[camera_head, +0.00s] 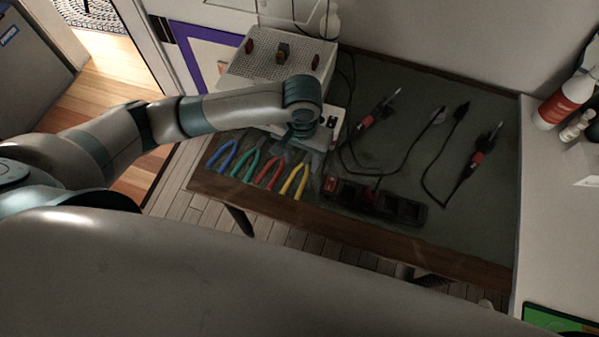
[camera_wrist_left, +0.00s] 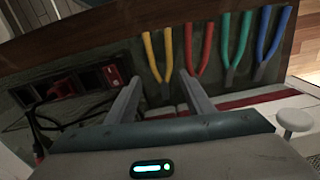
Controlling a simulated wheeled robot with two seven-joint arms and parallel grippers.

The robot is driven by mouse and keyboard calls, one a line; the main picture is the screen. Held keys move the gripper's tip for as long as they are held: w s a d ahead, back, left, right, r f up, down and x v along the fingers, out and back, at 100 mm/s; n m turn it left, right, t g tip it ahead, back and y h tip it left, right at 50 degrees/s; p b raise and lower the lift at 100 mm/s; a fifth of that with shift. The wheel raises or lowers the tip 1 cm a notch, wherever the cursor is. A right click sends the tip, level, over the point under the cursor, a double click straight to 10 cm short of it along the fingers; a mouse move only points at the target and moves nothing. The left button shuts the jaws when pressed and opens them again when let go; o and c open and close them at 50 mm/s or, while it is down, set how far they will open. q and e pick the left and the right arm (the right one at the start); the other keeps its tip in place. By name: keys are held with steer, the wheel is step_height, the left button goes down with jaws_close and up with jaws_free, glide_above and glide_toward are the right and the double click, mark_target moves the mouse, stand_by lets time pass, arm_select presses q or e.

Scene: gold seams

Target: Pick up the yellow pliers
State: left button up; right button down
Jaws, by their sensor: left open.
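The yellow pliers (camera_head: 295,180) lie on the workbench near its front edge, at the right end of a row of pliers. They also show in the left wrist view (camera_wrist_left: 158,56), handles toward the bench edge. My left gripper (camera_head: 310,155) is above the bench by the heads of the pliers. In the left wrist view its two fingers (camera_wrist_left: 158,92) are apart, with the head end of the yellow pliers between and beyond them. Nothing is held. In the head view my wrist partly hides the pliers' heads. My right gripper is not in view.
Red (camera_head: 270,172), green (camera_head: 245,165) and blue (camera_head: 222,156) pliers lie left of the yellow ones. Cabled tools (camera_head: 378,110) lie behind. A pegboard-topped box (camera_head: 278,60) stands at the back.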

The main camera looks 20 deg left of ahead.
mark_target(299, 176)
arm_select(q)
steer(key=shift+f, duration=0.65)
steer(key=shift+f, duration=0.1)
steer(key=shift+s+a+f+p, duration=0.1)
steer(key=shift+f+p, duration=0.15)
steer(key=shift+p, duration=0.05)
step_height(299, 176, down, 4)
steer(key=shift+s+a+r+p, duration=0.1)
steer(key=shift+s+a+p, duration=0.05)
steer(key=shift+p, duration=0.45)
steer(key=shift+f, duration=0.35)
steer(key=c, duration=0.9)
